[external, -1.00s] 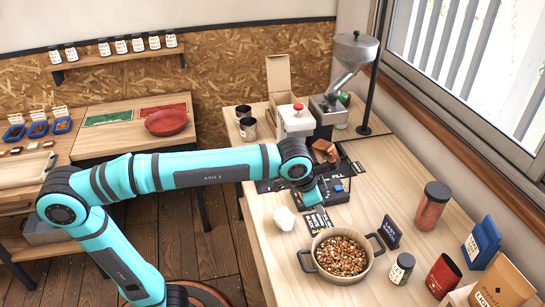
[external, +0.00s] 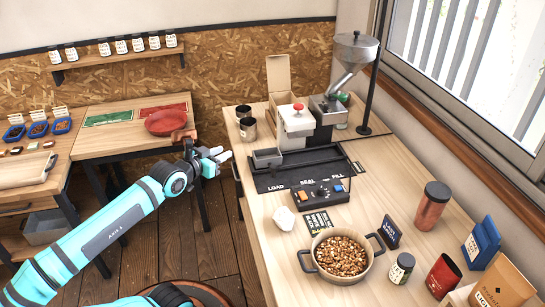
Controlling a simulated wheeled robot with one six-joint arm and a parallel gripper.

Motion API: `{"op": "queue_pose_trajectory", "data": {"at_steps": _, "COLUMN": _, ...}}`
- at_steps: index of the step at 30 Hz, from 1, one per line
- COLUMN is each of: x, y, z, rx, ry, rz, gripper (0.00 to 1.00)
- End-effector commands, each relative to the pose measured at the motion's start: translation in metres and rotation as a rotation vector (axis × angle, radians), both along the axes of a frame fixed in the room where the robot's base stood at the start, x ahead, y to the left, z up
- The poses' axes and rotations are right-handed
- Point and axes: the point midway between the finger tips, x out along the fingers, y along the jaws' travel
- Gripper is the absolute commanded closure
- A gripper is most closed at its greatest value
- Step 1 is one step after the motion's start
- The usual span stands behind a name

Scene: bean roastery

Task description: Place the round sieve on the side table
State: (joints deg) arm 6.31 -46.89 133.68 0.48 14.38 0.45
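A round two-handled pan (external: 313,271) full of brown beans stands on the long table at the right.
The long table (external: 385,205) carries a sealing machine (external: 296,130), a hopper (external: 355,52), a control box (external: 320,193), jars and bags. Two metal cups (external: 248,128) stand at its left edge. Floor shows between the tables.

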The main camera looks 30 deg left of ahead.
Motion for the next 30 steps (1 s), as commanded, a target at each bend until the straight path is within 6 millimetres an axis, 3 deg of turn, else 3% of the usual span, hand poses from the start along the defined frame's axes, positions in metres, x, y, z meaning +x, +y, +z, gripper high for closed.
{"op": "queue_pose_trajectory", "data": {"at_steps": 3, "x": -0.017, "y": 0.023, "z": 0.002, "rx": -0.015, "ry": -0.081, "rz": 0.065, "gripper": 0.74}}
{"op": "queue_pose_trajectory", "data": {"at_steps": 7, "x": -0.027, "y": 0.034, "z": 0.003, "rx": -0.023, "ry": -0.130, "rz": 0.100, "gripper": 0.70}}
{"op": "queue_pose_trajectory", "data": {"at_steps": 9, "x": -0.030, "y": 0.037, "z": 0.004, "rx": -0.024, "ry": -0.143, "rz": 0.108, "gripper": 0.60}}
{"op": "queue_pose_trajectory", "data": {"at_steps": 23, "x": -0.029, "y": 0.037, "z": 0.002, "rx": -0.027, "ry": -0.140, "rz": 0.109, "gripper": 0.60}}
{"op": "queue_pose_trajectory", "data": {"at_steps": 26, "x": -0.024, "y": 0.035, "z": -0.011, "rx": -0.053, "ry": -0.087, "rz": 0.104, "gripper": 0.60}}
{"op": "queue_pose_trajectory", "data": {"at_steps": 30, "x": -0.012, "y": 0.021, "z": -0.058, "rx": -0.147, "ry": 0.103, "rz": 0.073, "gripper": 0.60}}
